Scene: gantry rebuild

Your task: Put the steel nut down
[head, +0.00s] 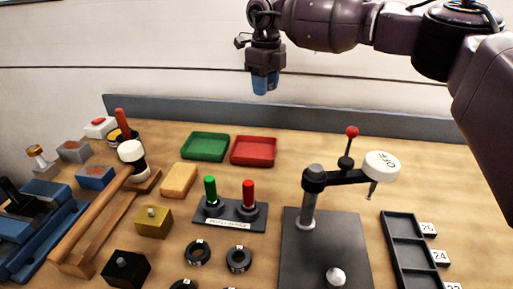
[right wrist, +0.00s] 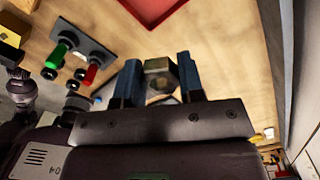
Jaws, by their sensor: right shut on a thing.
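My right gripper (head: 265,84) hangs from the arm at the top of the head view, its blue fingers pointing down, well above the bench. In the right wrist view the steel nut (right wrist: 160,77) sits between the two blue fingers, and the gripper is shut on it. The nut looks grey with a dull yellowish face. In the head view the fingers hide the nut. My left gripper is not in view.
A green tray (head: 205,147) and a red tray (head: 253,152) lie at the back of the wooden bench. A stand with green and red handles (head: 230,216), a press-like fixture (head: 310,205) and a black compartment tray (head: 408,250) stand nearer. Bare wood shows right of the red tray.

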